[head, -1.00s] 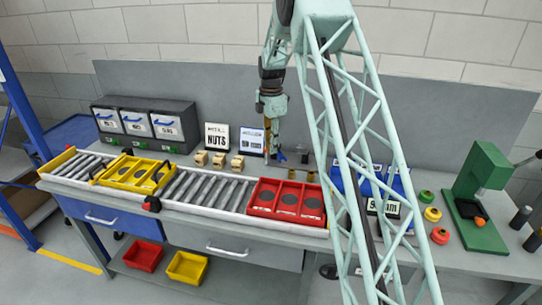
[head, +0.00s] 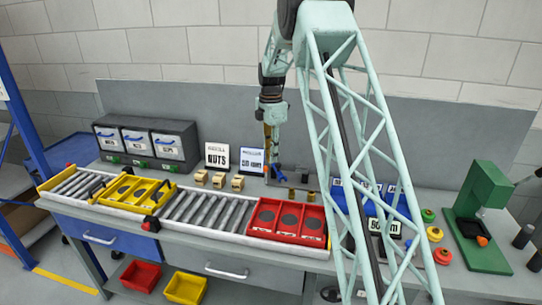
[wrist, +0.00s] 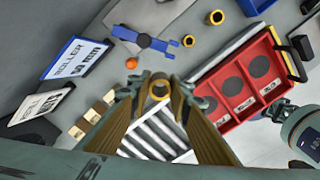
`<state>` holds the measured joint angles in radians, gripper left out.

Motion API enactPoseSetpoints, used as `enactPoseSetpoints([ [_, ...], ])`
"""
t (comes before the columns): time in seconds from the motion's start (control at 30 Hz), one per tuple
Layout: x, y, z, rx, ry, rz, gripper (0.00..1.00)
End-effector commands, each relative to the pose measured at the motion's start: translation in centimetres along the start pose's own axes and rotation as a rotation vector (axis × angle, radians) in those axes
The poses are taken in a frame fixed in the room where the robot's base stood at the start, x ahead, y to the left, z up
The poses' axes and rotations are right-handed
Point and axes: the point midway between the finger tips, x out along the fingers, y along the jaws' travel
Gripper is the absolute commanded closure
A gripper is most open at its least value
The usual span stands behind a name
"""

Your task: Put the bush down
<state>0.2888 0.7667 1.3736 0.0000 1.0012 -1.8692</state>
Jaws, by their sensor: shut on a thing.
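My gripper (wrist: 158,88) is shut on a brass, ring-ended bush (wrist: 159,91), held between its fingertips in the wrist view. In the head view my gripper (head: 271,148) hangs above the back of the bench, behind the conveyor, and the held bush is too small to make out. A red carrier (head: 250,232) with three compartments, each with a dark round spot, sits at the conveyor's right end; it also shows at right in the wrist view (wrist: 212,113). A yellow carrier (head: 172,182) stands further left on the rollers.
Two other brass bushes (head: 291,193) (head: 311,197) stand on the bench behind the red carrier. A blue forked part (head: 277,173) lies below my gripper. Small wooden blocks (head: 219,180) and sign boards (head: 217,156) stand behind the rollers. A green press (head: 487,215) is at right.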

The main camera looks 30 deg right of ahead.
Motion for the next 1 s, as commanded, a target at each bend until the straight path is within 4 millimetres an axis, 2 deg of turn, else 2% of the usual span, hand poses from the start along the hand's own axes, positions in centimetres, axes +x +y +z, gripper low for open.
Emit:
enactPoseSetpoints([
  [0.27, 0.0, 0.0, -0.1, 0.005, 0.000, 0.000, 0.94],
  [0.47, 0.5, -0.2, -1.1, 0.051, 0.000, -0.001, 0.94],
  [0.67, 1.5, -0.7, -3.1, 0.160, 0.000, -0.001, 0.94],
  [1.0, 3.9, -2.1, -8.0, 0.432, 0.000, -0.001, 0.94],
])
